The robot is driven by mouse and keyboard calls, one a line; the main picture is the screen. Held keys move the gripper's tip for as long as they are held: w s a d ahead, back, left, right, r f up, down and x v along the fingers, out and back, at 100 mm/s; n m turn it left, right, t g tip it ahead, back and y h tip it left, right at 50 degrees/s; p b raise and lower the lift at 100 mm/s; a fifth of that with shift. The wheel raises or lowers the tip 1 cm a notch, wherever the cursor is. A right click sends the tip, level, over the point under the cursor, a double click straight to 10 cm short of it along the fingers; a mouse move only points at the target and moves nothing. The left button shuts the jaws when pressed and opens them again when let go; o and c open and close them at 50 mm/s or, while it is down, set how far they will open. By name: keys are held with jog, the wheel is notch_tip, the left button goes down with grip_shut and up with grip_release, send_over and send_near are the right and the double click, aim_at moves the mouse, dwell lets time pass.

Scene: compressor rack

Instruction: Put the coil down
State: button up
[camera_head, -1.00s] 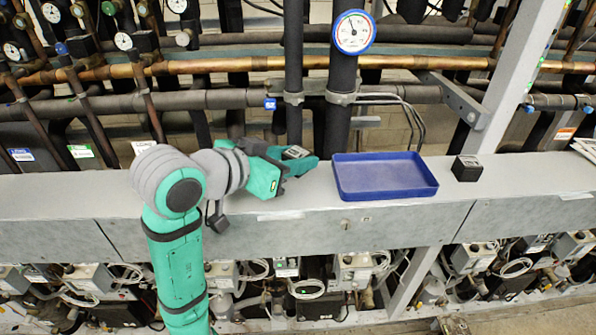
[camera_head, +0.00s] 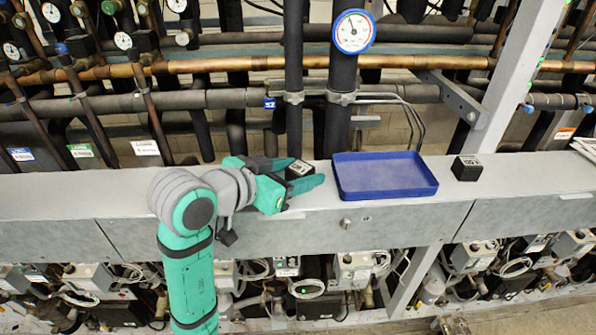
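The coil (camera_head: 300,169) is a small black block with a pale label on top. It stands upright between the two teal fingers of my gripper (camera_head: 297,173), at or just above the grey ledge (camera_head: 120,205), left of the blue tray. One finger shows behind the coil and the other in front, covering its lower part. The fingers look spread apart around the coil. Its underside is hidden, so its contact with the ledge is not directly visible.
The blue tray (camera_head: 385,190) is empty and lies close right of my gripper. A second black block (camera_head: 466,168) stands right of the tray. Dark vertical pipes (camera_head: 341,110) rise behind the ledge. The ledge's left part is clear.

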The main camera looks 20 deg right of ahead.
jog(key=shift+r, duration=0.15)
jog(key=v, duration=1.2)
jog(key=shift+w, duration=0.1)
